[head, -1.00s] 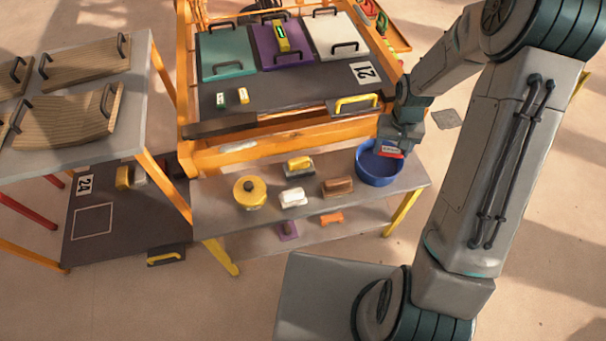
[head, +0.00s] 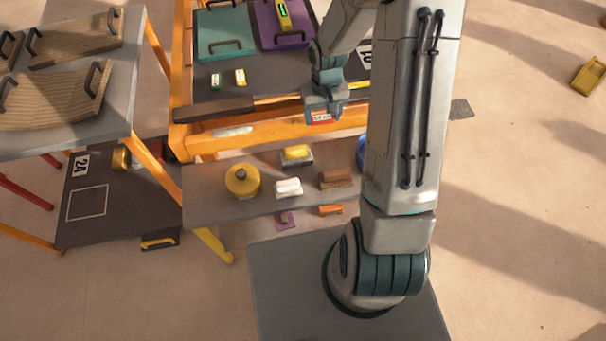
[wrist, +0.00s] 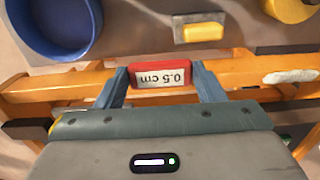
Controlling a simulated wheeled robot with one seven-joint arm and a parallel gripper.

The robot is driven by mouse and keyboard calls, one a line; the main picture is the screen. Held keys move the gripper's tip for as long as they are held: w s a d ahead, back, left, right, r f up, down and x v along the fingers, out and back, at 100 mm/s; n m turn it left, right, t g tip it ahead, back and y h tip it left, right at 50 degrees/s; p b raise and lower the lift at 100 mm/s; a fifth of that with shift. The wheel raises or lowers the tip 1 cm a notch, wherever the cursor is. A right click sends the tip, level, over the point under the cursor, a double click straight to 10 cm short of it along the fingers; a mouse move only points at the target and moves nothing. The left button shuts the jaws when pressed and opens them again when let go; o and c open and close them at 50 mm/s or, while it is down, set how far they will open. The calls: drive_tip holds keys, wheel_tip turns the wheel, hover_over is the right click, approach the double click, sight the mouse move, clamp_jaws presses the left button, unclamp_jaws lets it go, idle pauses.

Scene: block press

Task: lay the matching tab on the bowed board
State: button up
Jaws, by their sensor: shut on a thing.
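My gripper (head: 322,112) is shut on a red tab (wrist: 190,74) with a white label reading "0.5 cm", upside down in the wrist view. The tab also shows small in the head view (head: 322,117), above the orange frame of the bench. A wooden board with a curved lower edge, which looks bowed (head: 50,107), lies on the grey table at the left, far from my gripper. Another wooden board (head: 80,45) lies behind it, and part of a third shows at the left edge.
The grey table (head: 128,75) stands left of the orange bench (head: 250,136). A lower shelf holds a yellow round pot (head: 242,182), several blocks and a blue bowl (wrist: 28,40), mostly hidden by my arm in the head view. Teal (head: 225,45) and purple (head: 270,28) boards lie on the bench.

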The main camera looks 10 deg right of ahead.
drive_tip(key=b, duration=0.9)
hover_over(338, 163)
drive_tip(key=s+a, duration=0.1)
drive_tip(key=s, duration=0.1)
wheel_tip(338, 163, down, 7)
wheel_tip(338, 163, down, 10)
drive_tip(key=shift+w+r+b, duration=0.1)
drive_tip(key=shift+w+b, duration=0.05)
drive_tip(key=shift+b, duration=1.05)
drive_tip(key=shift+f, duration=0.2)
drive_tip(key=o, duration=0.7)
drive_tip(key=shift+r, duration=0.1)
